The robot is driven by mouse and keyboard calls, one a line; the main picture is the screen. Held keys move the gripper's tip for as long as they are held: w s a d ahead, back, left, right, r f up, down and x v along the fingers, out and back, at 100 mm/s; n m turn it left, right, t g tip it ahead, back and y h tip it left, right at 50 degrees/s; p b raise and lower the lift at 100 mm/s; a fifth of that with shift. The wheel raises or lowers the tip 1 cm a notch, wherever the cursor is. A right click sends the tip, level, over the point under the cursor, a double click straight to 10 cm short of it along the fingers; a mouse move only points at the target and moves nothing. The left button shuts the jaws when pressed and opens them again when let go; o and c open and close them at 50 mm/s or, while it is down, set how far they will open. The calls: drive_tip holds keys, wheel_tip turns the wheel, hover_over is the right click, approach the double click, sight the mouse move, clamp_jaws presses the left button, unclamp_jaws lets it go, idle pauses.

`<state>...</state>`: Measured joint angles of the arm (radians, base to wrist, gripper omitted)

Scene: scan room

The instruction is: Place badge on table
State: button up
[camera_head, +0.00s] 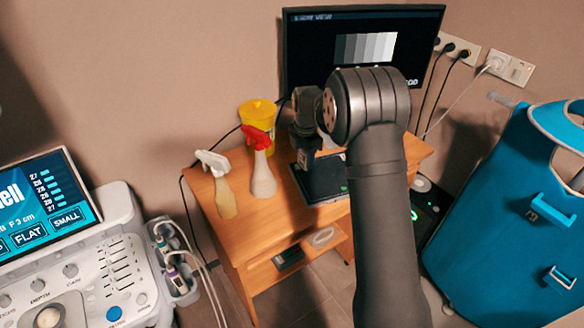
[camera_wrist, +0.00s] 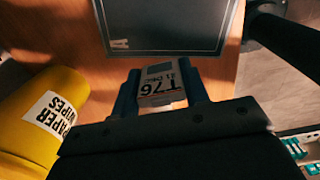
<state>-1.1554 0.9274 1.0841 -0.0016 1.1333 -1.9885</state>
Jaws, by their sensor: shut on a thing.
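The badge (camera_wrist: 158,82) is a small light-grey card printed with dark characters, in the middle of the wrist view. My gripper (camera_wrist: 166,84) is shut on it, with one dark blue finger at each side. The wooden table (camera_head: 208,190) stands below my gripper in the head view, and its top also shows in the wrist view (camera_wrist: 70,25). My arm hides part of the table. I cannot tell the height of the badge above the tabletop. In the head view the badge is too small to make out clearly.
A yellow paper-wipes tub (camera_wrist: 40,115) is left of my gripper. Spray bottles, one red-headed (camera_head: 262,175) and one white-headed (camera_head: 220,190), stand on the left. A dark rimmed panel (camera_wrist: 165,22) lies ahead of the badge. A monitor (camera_head: 300,55) stands behind.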

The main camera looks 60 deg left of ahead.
drive_tip(key=s+a+f, duration=0.2)
drive_tip(key=a, duration=0.1)
drive_tip(key=s+a+f, duration=0.2)
drive_tip(key=shift+f, duration=1.9)
drive_tip(key=shift+f, duration=0.1)
drive_tip(key=o, duration=1)
drive_tip(key=shift+c, duration=0.2)
wheel_tip(320, 180, up, 12)
drive_tip(key=shift+f, duration=0.25)
drive_tip(key=shift+r, duration=0.35)
drive_tip(key=c, duration=0.5)
